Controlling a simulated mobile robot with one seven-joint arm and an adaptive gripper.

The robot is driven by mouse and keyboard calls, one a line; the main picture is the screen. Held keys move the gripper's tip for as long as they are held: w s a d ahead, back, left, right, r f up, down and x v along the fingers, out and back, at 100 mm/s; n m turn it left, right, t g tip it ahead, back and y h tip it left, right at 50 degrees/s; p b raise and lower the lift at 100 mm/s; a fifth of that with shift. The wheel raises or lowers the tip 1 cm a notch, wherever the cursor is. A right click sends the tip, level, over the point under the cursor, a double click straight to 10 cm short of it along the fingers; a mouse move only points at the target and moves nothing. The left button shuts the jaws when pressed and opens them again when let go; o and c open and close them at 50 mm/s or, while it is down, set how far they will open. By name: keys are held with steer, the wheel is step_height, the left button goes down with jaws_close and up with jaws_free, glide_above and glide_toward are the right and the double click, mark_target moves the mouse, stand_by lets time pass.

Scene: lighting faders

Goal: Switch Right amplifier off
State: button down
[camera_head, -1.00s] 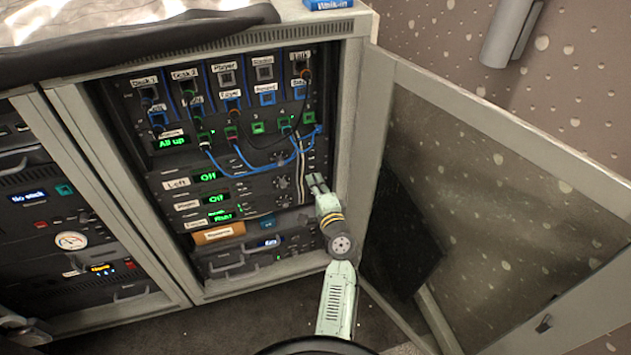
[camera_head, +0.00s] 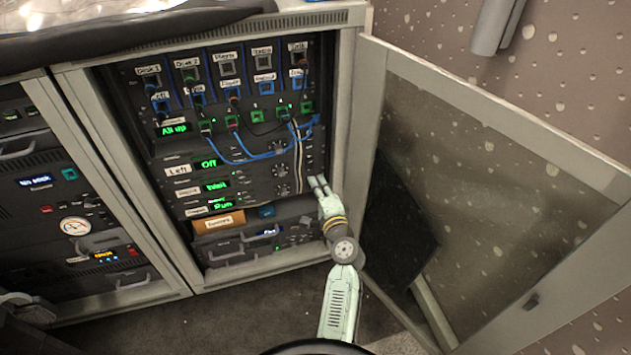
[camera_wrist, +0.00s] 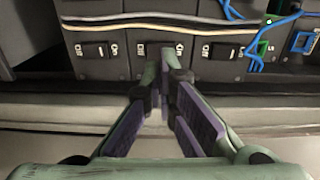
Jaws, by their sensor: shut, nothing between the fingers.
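The rack cabinet holds stacked amplifier units. The top one is labelled Left (camera_head: 178,170) and its green display (camera_head: 206,164) reads Off. The display below (camera_head: 216,186) seems to read Wait; its label (camera_head: 187,192) is too blurred to read. A third display (camera_head: 222,205) seems to read Run. I cannot make out a Right label. My gripper (camera_head: 317,181) is shut and empty at the rack's right edge. In the wrist view three dark rocker switches with Off and On labels form a row: left (camera_wrist: 98,50), middle (camera_wrist: 160,49), right (camera_wrist: 222,49). My fingertips (camera_wrist: 166,54) are at the middle one, partly covering it; contact is unclear.
Blue cables (camera_head: 245,157) loop across the rack's upper part, and pale cables run close to the switches. The open cabinet door (camera_head: 500,170) stands to the right of my arm. A second rack (camera_head: 75,190) is at left. The floor before the racks looks clear.

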steer(key=b+v, duration=0.1)
steer(key=v, duration=0.7)
steer(key=shift+f, duration=0.25)
steer(key=shift+d, duration=0.1)
